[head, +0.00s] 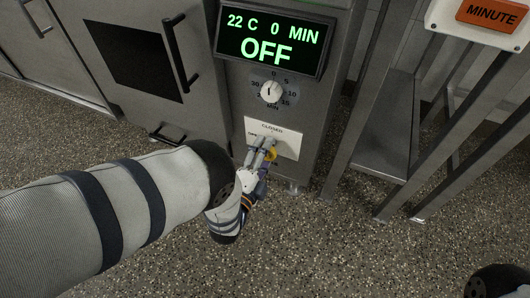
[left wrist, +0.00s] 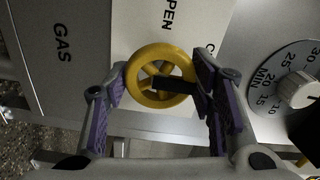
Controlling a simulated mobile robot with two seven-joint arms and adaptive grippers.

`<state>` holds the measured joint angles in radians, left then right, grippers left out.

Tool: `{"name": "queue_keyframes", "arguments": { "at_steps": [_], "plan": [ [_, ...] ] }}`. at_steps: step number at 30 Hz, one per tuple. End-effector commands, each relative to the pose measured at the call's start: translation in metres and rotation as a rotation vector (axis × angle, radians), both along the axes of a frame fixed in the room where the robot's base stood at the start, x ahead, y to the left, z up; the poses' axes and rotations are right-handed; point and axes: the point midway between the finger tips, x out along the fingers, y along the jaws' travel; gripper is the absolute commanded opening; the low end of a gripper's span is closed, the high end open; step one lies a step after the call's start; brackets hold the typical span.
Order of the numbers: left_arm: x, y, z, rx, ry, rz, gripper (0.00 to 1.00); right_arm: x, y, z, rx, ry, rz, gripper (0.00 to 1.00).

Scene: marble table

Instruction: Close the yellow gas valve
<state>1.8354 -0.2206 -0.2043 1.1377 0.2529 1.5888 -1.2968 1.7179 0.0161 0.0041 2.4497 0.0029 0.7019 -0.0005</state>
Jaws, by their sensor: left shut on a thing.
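The yellow gas valve (left wrist: 160,76) is a spoked wheel on a white plate marked GAS, OPEN and, at the picture's right, a partly hidden word starting with C. In the head view the plate (head: 290,145) reads CLOSED at its top, and only a bit of the yellow wheel (head: 271,155) shows. A black bar on the wheel points right in the left wrist view, toward the C word's side. My left gripper (head: 262,148) is shut on the wheel, with one purple-padded finger on either side (left wrist: 159,80). My right gripper is not in view.
Above the plate are a timer dial (head: 271,92) and a display (head: 268,42) reading 22 C, 0 MIN, OFF. An oven door handle (head: 181,55) is at the left. A metal table frame (head: 390,130) stands at the right. The speckled floor in front is clear.

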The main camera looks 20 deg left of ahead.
Motion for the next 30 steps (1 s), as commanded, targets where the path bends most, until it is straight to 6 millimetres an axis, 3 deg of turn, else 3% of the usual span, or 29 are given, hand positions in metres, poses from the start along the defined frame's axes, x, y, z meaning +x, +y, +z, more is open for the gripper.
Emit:
{"name": "queue_keyframes", "arguments": {
  "at_steps": [12, 13, 15, 25, 30],
  "plan": [
    [-0.001, 0.002, -0.001, 0.009, 0.004, 0.004, 0.22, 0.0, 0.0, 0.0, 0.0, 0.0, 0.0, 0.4],
    [-0.001, 0.002, -0.001, 0.009, 0.004, 0.004, 0.57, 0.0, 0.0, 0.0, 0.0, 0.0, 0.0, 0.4],
    [-0.001, 0.002, -0.001, 0.008, 0.003, 0.005, 0.71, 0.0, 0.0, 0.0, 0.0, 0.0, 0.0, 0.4],
    [-0.004, 0.001, -0.001, 0.006, 0.003, 0.001, 0.71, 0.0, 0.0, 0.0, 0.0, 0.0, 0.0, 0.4],
    [-0.039, 0.002, -0.002, 0.006, 0.007, 0.002, 0.71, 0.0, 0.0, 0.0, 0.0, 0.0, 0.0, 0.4]
  ]
}}
